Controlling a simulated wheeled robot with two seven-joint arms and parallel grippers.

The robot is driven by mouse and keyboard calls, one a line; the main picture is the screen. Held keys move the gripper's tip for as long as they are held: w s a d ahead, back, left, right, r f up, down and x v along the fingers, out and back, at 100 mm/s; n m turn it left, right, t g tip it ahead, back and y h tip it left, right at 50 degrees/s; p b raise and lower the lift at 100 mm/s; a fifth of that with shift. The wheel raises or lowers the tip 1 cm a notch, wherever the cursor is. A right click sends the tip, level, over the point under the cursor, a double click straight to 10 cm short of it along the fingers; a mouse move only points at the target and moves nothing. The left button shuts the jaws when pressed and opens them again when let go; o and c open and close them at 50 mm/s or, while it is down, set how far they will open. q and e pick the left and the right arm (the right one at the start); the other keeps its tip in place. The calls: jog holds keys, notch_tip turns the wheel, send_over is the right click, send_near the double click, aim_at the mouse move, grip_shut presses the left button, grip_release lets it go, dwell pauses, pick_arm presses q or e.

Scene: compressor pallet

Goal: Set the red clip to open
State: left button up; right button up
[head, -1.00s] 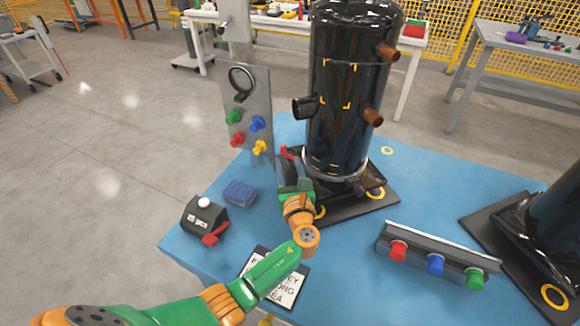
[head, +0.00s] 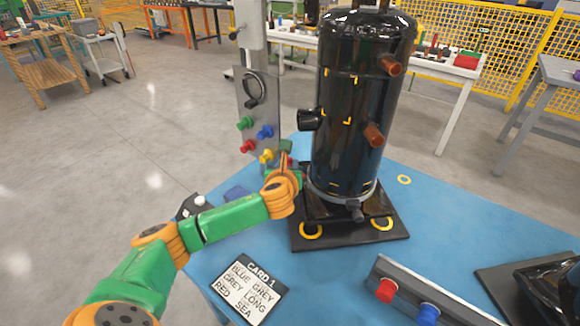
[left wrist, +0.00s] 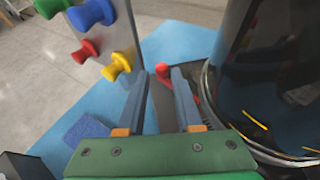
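In the left wrist view the red clip (left wrist: 163,75) shows as a small red piece beside the black compressor (left wrist: 275,70), between the tips of my left gripper (left wrist: 159,80). The two grey-blue fingers stand apart, one on each side of it in the picture. I cannot tell whether either finger touches it. In the head view my left wrist is at the left side of the compressor (head: 350,130), above its base plate, and largely hides the clip and the fingers. The clip's exact position is unclear. My right gripper is not in view.
An upright grey panel (head: 258,92) with coloured knobs stands close left of my gripper. A card (head: 248,289) lies in front on the blue pallet top (head: 335,280). A rail (head: 408,282) with coloured knobs is at the front right. A dark box (head: 188,208) is partly behind my arm.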

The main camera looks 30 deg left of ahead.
pick_arm(q)
jog(key=shift+w+a+f, duration=0.1)
jog(key=shift+w+f, duration=0.05)
jog(key=shift+w, duration=0.3)
grip_shut()
jog(key=shift+s+r+n+g+y+p, duration=0.25)
jog(key=shift+n+g+y+p, duration=0.4)
jog(key=shift+p, duration=0.6)
jog(key=shift+s+d+n+g+y+p, duration=0.25)
jog(key=shift+n+g+y+p, duration=0.1)
jog(key=shift+n+y+p, duration=0.45)
jog(key=shift+s+d+f+n+g+y+p, duration=0.15)
jog(key=shift+s+n+g+y+p, duration=0.1)
jog(key=shift+n+g+y, duration=0.4)
jog(key=shift+s+d+f+n+g+y+p, duration=0.15)
jog(key=shift+s+n+g+y, duration=0.2)
jog(key=shift+n+g, duration=0.5)
jog(key=shift+y, duration=0.25)
